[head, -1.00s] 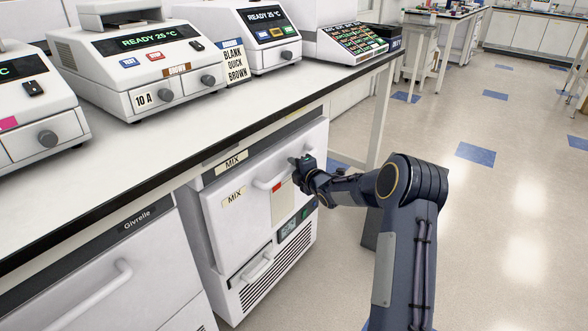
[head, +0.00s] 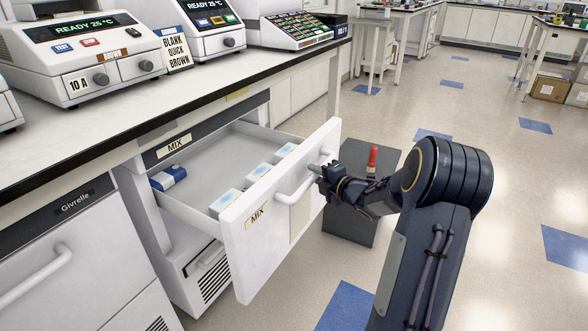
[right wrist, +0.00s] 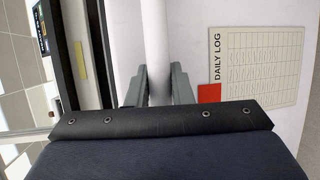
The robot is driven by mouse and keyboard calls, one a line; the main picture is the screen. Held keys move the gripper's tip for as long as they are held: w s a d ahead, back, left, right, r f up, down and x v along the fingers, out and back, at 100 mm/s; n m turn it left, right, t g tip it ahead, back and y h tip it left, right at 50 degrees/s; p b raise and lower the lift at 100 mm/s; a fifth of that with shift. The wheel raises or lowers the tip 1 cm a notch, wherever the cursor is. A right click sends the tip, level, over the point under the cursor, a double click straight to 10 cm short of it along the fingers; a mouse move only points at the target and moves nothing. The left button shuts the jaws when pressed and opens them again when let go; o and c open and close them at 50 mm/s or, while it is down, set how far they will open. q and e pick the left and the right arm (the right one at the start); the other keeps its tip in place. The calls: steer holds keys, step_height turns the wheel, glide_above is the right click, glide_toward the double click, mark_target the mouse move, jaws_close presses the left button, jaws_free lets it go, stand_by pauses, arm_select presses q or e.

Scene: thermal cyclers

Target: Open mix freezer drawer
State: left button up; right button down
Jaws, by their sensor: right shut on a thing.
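The freezer drawer (head: 262,250) labelled MIX is pulled out from under the bench in the head view. Its tray holds several white boxes with pale blue tops (head: 230,200) and a blue-and-white box (head: 168,177) at the back left. My right gripper (head: 322,172) is at the far end of the white bar handle (head: 294,194) on the drawer front. In the right wrist view, its two fingers (right wrist: 159,88) close around the white handle (right wrist: 155,45). My left gripper is not in view.
A dark grey box-like stand (head: 350,225) with a red object (head: 372,158) on it is beyond the drawer, behind my right arm. A Givrelle unit (head: 50,250) is at the left. Thermal cyclers (head: 85,55) stand on the bench. Floor to the right is open.

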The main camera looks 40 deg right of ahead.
steer(key=s+d, duration=0.3)
steer(key=s, duration=0.5)
steer(key=shift+d, duration=0.1)
steer(key=c, duration=1.3)
jaws_free()
steer(key=s+r+p, duration=0.1)
steer(key=s, duration=0.6)
steer(key=shift+s+r, duration=0.15)
steer(key=shift+s, duration=0.15)
